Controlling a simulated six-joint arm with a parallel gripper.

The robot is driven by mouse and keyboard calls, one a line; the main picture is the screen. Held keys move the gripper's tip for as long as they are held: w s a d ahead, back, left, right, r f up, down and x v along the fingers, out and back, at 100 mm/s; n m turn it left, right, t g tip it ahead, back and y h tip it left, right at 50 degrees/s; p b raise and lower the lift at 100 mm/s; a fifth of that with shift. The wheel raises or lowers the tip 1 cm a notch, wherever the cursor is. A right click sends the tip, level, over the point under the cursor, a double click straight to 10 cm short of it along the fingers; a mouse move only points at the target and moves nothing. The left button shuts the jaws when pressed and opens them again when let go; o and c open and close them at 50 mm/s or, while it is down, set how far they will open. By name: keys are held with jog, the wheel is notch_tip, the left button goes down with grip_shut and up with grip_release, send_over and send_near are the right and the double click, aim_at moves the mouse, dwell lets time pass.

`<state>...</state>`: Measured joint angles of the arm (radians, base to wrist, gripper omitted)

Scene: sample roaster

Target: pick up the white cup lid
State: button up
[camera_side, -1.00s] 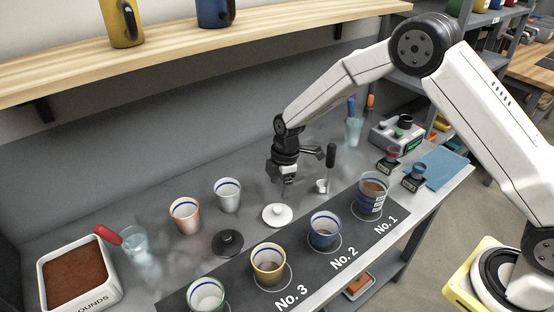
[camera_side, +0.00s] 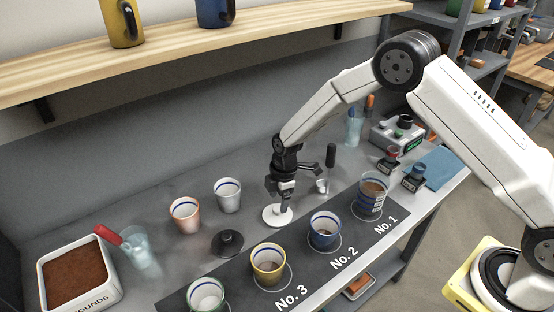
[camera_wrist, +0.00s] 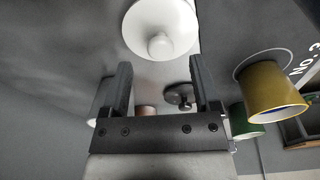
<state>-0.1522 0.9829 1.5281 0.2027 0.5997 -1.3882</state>
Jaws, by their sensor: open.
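The white cup lid (camera_side: 272,217) lies flat on the grey counter, left of the blue cup on the mat. In the wrist view the lid (camera_wrist: 150,22) shows at the top with its round knob, beyond the fingertips. Whether a finger touches the lid I cannot tell.
A black lid (camera_side: 228,243) lies to the left. Blue (camera_side: 325,231) and yellow (camera_side: 268,264) cups stand on the dark numbered mat. A small metal scoop (camera_side: 322,186) with a black handle is at the right.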

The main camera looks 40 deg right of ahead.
aim_at(278, 208)
jog(key=shift+a+f, duration=0.15)
jog(key=shift+f, duration=1.35)
grip_shut()
